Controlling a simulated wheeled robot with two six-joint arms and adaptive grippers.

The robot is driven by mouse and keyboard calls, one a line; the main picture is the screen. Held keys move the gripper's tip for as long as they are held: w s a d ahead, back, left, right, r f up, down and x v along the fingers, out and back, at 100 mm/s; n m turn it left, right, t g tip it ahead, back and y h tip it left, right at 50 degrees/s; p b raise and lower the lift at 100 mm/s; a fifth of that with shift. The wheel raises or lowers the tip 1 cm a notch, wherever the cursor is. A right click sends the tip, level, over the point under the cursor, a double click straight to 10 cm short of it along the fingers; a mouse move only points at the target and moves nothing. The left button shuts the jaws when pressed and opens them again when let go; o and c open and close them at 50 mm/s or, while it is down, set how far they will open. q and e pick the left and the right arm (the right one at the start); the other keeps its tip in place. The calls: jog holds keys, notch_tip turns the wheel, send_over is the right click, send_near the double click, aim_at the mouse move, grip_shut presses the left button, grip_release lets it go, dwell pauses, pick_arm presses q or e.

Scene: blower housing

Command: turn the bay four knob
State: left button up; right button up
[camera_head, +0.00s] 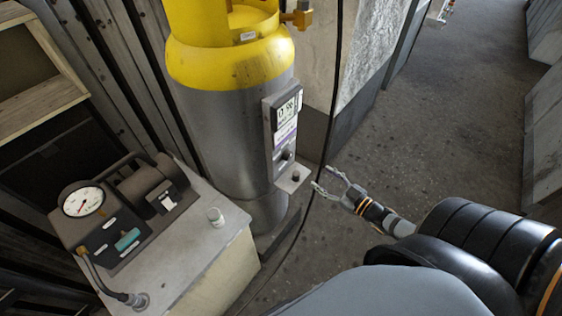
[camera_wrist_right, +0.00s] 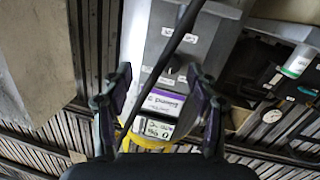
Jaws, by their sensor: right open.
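A grey control panel (camera_head: 270,140) with a display and a purple label stands against a yellow-and-grey cylinder. A small dark knob (camera_head: 288,154) sits low on the panel's face. A second dark knob (camera_head: 295,177) stands on a small plate just below. I cannot read a bay number on either. My right gripper (camera_head: 323,178) is open and empty, to the right of the lower knob and apart from it. In the right wrist view the panel (camera_wrist_right: 160,102) shows between the open fingers, with a black cable crossing in front. My left gripper is out of view.
The cylinder (camera_head: 235,120) stands behind the panel. A black cable (camera_head: 335,90) hangs between the panel and my right gripper. A grey bench (camera_head: 190,255) with a gauge box (camera_head: 75,225) is at lower left. The floor at the right is clear.

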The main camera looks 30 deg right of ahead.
aim_at(290, 157)
jog(key=shift+n+t+y, duration=0.3)
jog(key=shift+n+y, duration=0.2)
jog(key=shift+y, duration=0.4)
jog(key=w+a+r+b, duration=0.1)
jog(key=w+a, duration=0.1)
jog(key=w, duration=0.1)
jog(key=w+a+r+b, duration=0.1)
jog(key=w+a, duration=0.1)
jog(key=w, duration=0.1)
jog(key=w+a+r+b, duration=0.1)
jog(key=w, duration=0.2)
jog(key=shift+w+a, duration=0.15)
jog(key=shift+a, duration=0.25)
jog(key=shift+w+a+r, duration=0.1)
jog(key=shift+w+a, duration=0.1)
jog(key=shift+w, duration=0.45)
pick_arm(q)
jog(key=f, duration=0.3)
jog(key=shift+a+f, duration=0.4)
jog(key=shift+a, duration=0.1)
pick_arm(e)
jog(key=c, duration=1.2)
